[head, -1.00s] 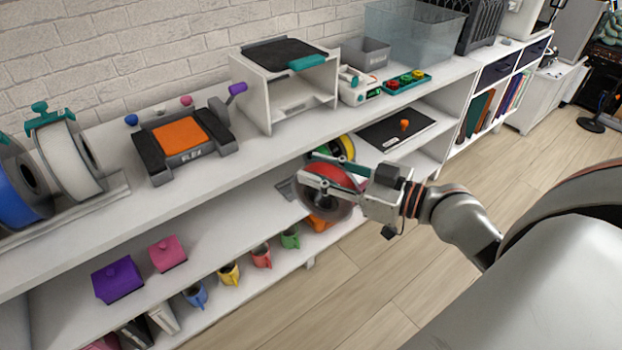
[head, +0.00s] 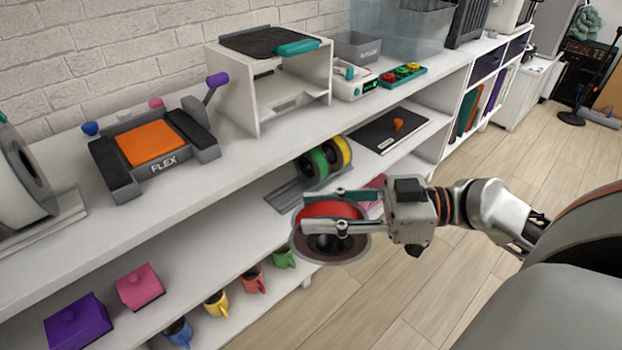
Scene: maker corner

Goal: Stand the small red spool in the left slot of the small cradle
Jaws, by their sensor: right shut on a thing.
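The small red spool (head: 322,211) is in my right gripper (head: 330,211), whose two fingers are shut across it. The spool is tilted, with its dark flange facing down towards me. It hangs in front of the middle shelf, apart from the cradle. The small cradle (head: 285,197) is a grey rack on that shelf, behind and above the spool. A green spool (head: 313,165) and a yellow spool (head: 341,152) stand in its right part. The cradle's left part is bare. My left gripper is not in view.
A black board with an orange knob (head: 397,126) lies right of the cradle. The top shelf's edge overhangs the cradle's shelf. Open floor lies at the right.

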